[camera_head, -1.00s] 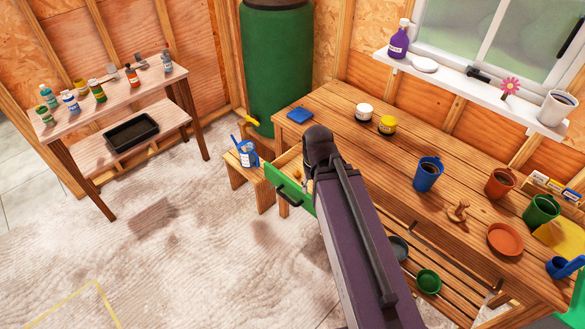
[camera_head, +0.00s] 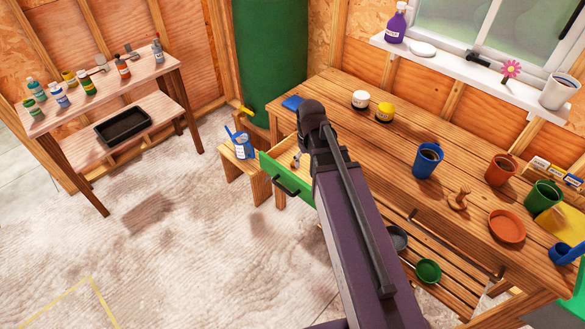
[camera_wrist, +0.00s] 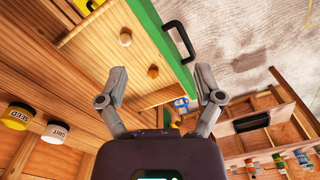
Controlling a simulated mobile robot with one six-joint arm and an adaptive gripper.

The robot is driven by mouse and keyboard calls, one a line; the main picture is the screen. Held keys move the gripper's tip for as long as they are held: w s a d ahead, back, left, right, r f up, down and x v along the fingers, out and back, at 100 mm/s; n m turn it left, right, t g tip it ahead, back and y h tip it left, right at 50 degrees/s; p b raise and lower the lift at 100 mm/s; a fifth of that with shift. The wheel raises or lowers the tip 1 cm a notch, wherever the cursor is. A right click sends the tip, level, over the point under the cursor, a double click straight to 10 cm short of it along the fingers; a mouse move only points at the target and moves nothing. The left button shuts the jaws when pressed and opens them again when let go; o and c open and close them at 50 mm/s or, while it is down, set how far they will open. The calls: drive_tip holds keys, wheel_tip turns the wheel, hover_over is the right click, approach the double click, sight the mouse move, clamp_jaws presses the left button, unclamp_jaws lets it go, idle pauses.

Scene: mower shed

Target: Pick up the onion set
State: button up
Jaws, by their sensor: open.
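An open drawer with a green front (camera_head: 285,181) and black handle sticks out from the workbench. In the wrist view, the drawer (camera_wrist: 146,28) holds two small round things: a brown one (camera_wrist: 153,71), which looks like an onion set, and a paler one (camera_wrist: 125,38). I cannot tell for sure which is the onion set. My gripper (camera_wrist: 161,73) is open and empty, its fingers spread to either side of the brown one in the picture. The gap in height is unclear. In the head view my arm hides the fingers and part of the drawer.
On the workbench (camera_head: 400,140) stand a white jar (camera_head: 361,98), a yellow jar (camera_head: 384,112), a blue mug (camera_head: 427,160) and several pots. A small stool (camera_head: 238,170) with a blue-and-white container (camera_head: 241,145) is left of the drawer. The floor in front is clear.

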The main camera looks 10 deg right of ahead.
drive_tip(key=w+f+n+b, duration=0.2)
drive_tip(key=w+f+b, duration=0.2)
drive_tip(key=w, duration=0.7)
drive_tip(key=w+f+n+b, duration=0.3)
drive_tip(key=w+f+b, duration=0.2)
drive_tip(key=w, duration=0.6)
drive_tip(key=shift+a+f, duration=0.15)
drive_tip(key=shift+f, duration=0.55)
wheel_tip(320, 180, down, 8)
drive_tip(key=b, duration=0.8)
drive_tip(key=shift+f, duration=0.25)
drive_tip(key=shift+b, duration=0.35)
drive_tip(key=shift+f, duration=0.15)
drive_tip(key=shift+s+f+b, duration=0.2)
drive_tip(key=shift+f+b, duration=2.3)
drive_tip(key=shift+b, duration=0.1)
drive_tip(key=c, duration=0.9)
